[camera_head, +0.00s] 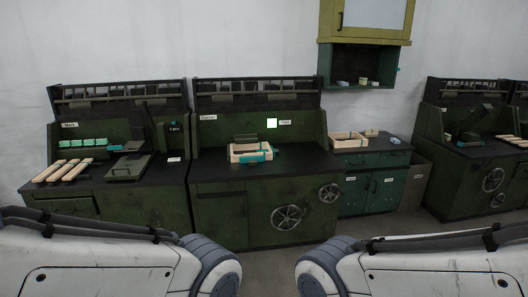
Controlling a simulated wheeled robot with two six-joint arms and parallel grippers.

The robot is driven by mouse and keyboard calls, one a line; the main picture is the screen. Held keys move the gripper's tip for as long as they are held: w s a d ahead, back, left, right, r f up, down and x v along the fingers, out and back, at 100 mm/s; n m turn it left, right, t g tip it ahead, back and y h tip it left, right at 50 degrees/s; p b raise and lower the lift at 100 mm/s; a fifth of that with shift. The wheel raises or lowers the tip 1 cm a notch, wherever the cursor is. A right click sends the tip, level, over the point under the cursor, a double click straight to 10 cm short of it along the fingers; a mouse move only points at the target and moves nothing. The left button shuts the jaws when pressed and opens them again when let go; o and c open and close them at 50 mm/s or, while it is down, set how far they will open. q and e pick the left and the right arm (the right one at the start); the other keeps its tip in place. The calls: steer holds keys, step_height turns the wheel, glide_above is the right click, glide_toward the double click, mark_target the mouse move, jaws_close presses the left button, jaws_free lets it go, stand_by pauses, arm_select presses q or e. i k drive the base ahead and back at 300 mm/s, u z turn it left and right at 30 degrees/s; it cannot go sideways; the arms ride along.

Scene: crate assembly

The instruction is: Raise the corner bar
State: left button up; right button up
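A small light-wood crate frame (236,148) with teal pieces (258,156) at its front right sits on the middle dark green workbench (215,170). I cannot tell which piece is the corner bar at this distance. Only white links of my two arms show along the bottom edge. Both grippers are out of view.
The left bench (150,182) holds wooden slats (66,170), a row of green pieces (82,142) and a dark press-like device (132,160). A green cabinet (375,180) at right carries a wooden box (348,140). A shelf cabinet (362,65) hangs above. The middle benchtop is mostly clear.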

mark_target(252, 138)
steer(key=z, duration=0.05)
steer(key=i, duration=3.9)
